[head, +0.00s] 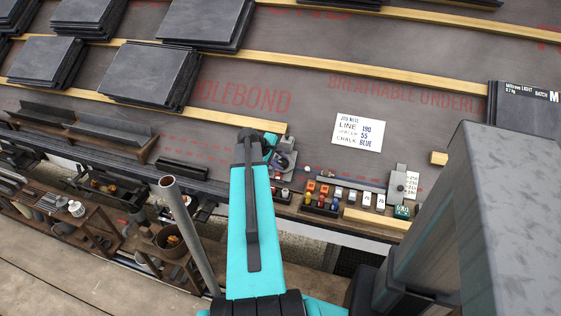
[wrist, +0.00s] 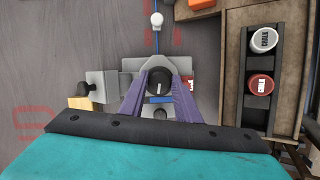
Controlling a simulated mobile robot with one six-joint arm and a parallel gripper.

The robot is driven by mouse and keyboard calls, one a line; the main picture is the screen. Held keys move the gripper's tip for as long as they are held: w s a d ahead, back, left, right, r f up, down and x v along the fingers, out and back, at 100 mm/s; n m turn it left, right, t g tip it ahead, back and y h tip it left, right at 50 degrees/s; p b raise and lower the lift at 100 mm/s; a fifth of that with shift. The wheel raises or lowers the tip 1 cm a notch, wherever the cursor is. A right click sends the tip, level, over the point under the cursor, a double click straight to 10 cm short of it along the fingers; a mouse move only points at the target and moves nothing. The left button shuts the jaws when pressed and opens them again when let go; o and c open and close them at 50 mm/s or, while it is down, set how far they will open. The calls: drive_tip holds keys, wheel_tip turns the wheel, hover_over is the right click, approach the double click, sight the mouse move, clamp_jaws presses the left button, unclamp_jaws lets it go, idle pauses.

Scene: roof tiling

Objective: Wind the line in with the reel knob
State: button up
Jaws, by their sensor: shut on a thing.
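The reel is a grey device (wrist: 128,84) in the wrist view, with a round black knob (wrist: 159,79) on top. My gripper (wrist: 160,84) has its two purple fingers closed around this knob from either side. A thin blue line (wrist: 155,42) runs from the reel toward the top of the picture, past a small white piece (wrist: 156,20). In the head view my gripper (head: 276,152) is over the reel (head: 286,160) at the roof's lower edge. My arm and gripper hide part of the reel there.
A wooden tray with a white chalk container (wrist: 264,39) and a red one (wrist: 260,85) is close on the right. A card (head: 358,132) reads line 190, chalk blue. Stacked slates (head: 150,72) and wooden battens (head: 150,108) lie on the underlay.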

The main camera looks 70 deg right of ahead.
drive_tip(key=m+y, duration=0.1)
drive_tip(key=m, duration=0.3)
drive_tip(key=shift+d+m+t, duration=0.1)
drive_tip(key=shift+m+t, duration=0.2)
drive_tip(key=m+y, duration=0.1)
drive_tip(key=m, duration=0.2)
drive_tip(key=shift+s+r+t+p, duration=0.1)
drive_tip(key=shift+t+p, duration=0.2)
drive_tip(key=shift+t, duration=0.1)
drive_tip(key=m, duration=0.3)
drive_tip(key=shift+m+t+y, duration=0.3)
drive_tip(key=shift+t+y, duration=0.1)
drive_tip(key=shift+m+t, duration=0.6)
drive_tip(key=shift+m, duration=1.1)
drive_tip(key=o, duration=1)
